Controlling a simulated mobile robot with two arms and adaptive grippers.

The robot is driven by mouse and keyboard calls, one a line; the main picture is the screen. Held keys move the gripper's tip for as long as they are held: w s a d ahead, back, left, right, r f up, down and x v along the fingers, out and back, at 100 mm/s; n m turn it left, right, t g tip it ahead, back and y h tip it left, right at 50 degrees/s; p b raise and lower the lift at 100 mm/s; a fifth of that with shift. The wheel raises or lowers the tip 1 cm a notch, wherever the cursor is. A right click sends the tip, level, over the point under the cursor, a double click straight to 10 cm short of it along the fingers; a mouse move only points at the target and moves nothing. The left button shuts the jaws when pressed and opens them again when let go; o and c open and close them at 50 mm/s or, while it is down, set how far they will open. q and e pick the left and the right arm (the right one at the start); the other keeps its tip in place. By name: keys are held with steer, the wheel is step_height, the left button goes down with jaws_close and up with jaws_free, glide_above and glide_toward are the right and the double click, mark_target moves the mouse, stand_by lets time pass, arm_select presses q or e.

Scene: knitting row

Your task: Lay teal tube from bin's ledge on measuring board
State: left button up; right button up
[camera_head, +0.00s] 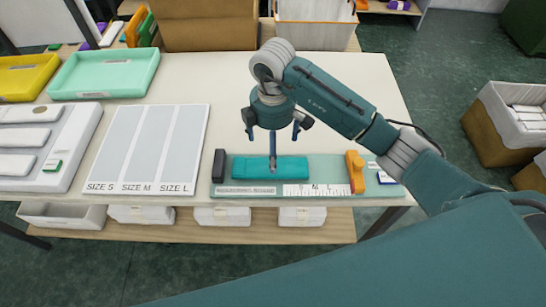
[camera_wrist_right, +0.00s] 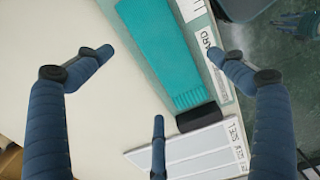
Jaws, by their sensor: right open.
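The teal tube (camera_head: 290,168) lies lengthwise on the green measuring board (camera_head: 240,199), against the black block (camera_head: 219,166) at its left end. In the right wrist view, the tube (camera_wrist_right: 165,50) shows its ribbed end by the black block (camera_wrist_right: 199,117). My right gripper (camera_head: 273,143) is over the tube, with its fingers spread and pointing down. One finger passes in front of the tube in the head view; whether it touches cannot be told. In the wrist view the gripper (camera_wrist_right: 160,85) is open, with nothing held.
An orange slider (camera_head: 355,172) stands at the board's right end. A size chart (camera_head: 147,150) with three strips lies left of the board. A mint tray (camera_head: 105,73), a yellow tray (camera_head: 25,76) and a white holder (camera_head: 45,145) fill the table's left side. The table behind the board is clear.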

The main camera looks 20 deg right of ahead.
step_height(320, 180, up, 6)
stand_by(0.6)
